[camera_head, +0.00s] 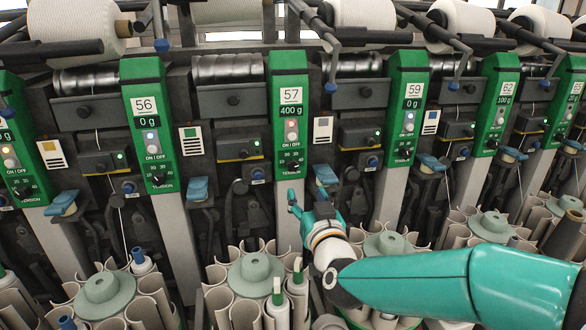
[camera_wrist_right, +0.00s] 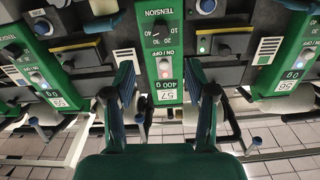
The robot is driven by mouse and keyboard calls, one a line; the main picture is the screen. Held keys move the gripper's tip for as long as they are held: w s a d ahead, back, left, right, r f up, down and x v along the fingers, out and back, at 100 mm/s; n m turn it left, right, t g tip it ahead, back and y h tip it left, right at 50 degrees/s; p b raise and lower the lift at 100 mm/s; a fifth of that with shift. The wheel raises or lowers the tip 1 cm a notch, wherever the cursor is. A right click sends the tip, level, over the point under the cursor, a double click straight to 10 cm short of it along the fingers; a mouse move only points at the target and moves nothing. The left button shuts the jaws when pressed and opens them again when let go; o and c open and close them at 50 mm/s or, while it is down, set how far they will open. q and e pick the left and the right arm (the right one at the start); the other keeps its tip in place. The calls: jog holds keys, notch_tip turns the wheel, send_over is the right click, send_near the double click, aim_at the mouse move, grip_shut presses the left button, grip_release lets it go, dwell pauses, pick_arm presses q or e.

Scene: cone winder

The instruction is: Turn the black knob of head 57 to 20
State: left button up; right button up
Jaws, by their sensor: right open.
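Head 57 is the green panel (camera_head: 289,110) in the middle of the head view, with a "57" label and a display reading 400 g. Its black tension knob (camera_wrist_right: 161,28) shows in the wrist view, upside down, near the top centre among scale numbers. The knob's exact pointing is too small to read. My right gripper (camera_head: 308,204) is below the panel in the head view, its fingers open and empty, apart from the knob. In the wrist view its two fingers (camera_wrist_right: 161,78) stand either side of the panel. My left gripper is not in view.
Similar green panels stand on both sides, head 56 (camera_head: 151,125) at left and head 59 (camera_head: 407,110) at right. Blue levers (camera_head: 325,175) jut out between heads. Grey cones and tubes (camera_head: 254,270) crowd the space below. Yarn packages (camera_head: 362,12) lie above.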

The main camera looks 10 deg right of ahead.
aim_at(293, 168)
jog(key=w+p, duration=0.2)
jog(key=w, duration=1)
jog(key=shift+w, duration=0.15)
grip_shut()
